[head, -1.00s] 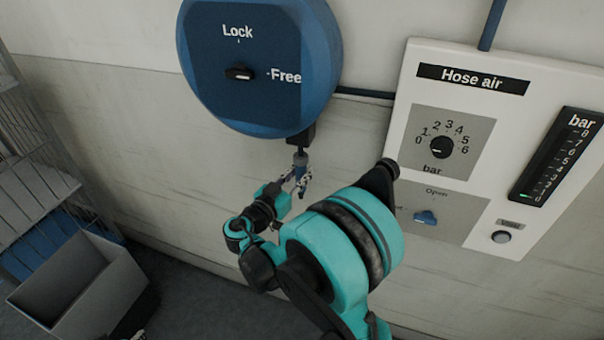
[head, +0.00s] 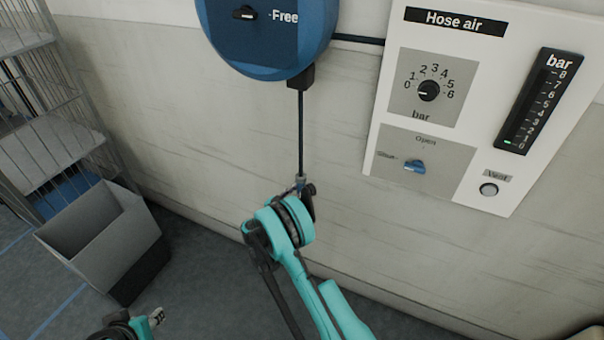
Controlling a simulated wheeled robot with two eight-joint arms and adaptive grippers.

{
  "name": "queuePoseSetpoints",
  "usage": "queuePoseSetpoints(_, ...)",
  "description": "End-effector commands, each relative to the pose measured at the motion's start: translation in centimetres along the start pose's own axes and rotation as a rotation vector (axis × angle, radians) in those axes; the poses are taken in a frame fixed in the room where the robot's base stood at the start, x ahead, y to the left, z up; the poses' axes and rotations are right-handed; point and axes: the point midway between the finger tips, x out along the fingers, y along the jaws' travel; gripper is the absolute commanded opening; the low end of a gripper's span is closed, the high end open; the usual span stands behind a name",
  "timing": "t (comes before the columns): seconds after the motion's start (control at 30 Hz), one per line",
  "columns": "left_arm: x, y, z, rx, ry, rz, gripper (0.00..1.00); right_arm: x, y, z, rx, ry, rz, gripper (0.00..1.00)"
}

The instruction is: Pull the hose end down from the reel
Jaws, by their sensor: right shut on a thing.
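The blue hose reel (head: 268,55) hangs on the wall at the top of the head view, partly cut off by the frame. Its black knob (head: 244,13) lies level, in line with the word Free. A dark hose (head: 300,130) runs straight down from the reel's black outlet. The hose end (head: 300,181) is at its bottom, mostly hidden by my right wrist. My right gripper (head: 302,190) is shut on the hose end, well below the reel; its fingers are largely hidden. My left gripper (head: 152,318) shows only partly at the bottom left, away from the hose.
The white Hose air panel (head: 365,165) with pressure dial (head: 428,90), blue valve handle (head: 415,166) and gauge (head: 540,100) is on the wall to the right. A grey bin (head: 105,240) and wire rack (head: 50,110) stand left. The floor between bin and wall is clear.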

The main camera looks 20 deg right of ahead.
Motion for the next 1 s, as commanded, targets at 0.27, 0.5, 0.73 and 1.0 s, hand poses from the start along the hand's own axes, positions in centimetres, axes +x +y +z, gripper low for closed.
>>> queuePoseSetpoints(0.27, 0.0, 0.0, 0.0, 0.000, 0.000, 0.000, 0.36, 0.0, 0.1, 3.8, -0.001, -0.001, 0.001, 0.00)
queuePoseSetpoints(0.5, 0.0, 0.0, 0.0, 0.000, 0.000, 0.000, 0.36, 0.0, 0.1, 4.3, -0.001, -0.001, 0.001, 0.00)
queuePoseSetpoints(0.73, 0.0, 0.0, 0.0, 0.000, 0.000, 0.000, 0.36, 0.0, 0.1, 4.3, -0.001, -0.001, 0.001, 0.00)
queuePoseSetpoints(1.0, 0.0, 0.0, 0.0, 0.000, 0.000, 0.000, 0.36, 0.0, 0.0, 4.3, -0.001, 0.000, 0.000, 0.45)
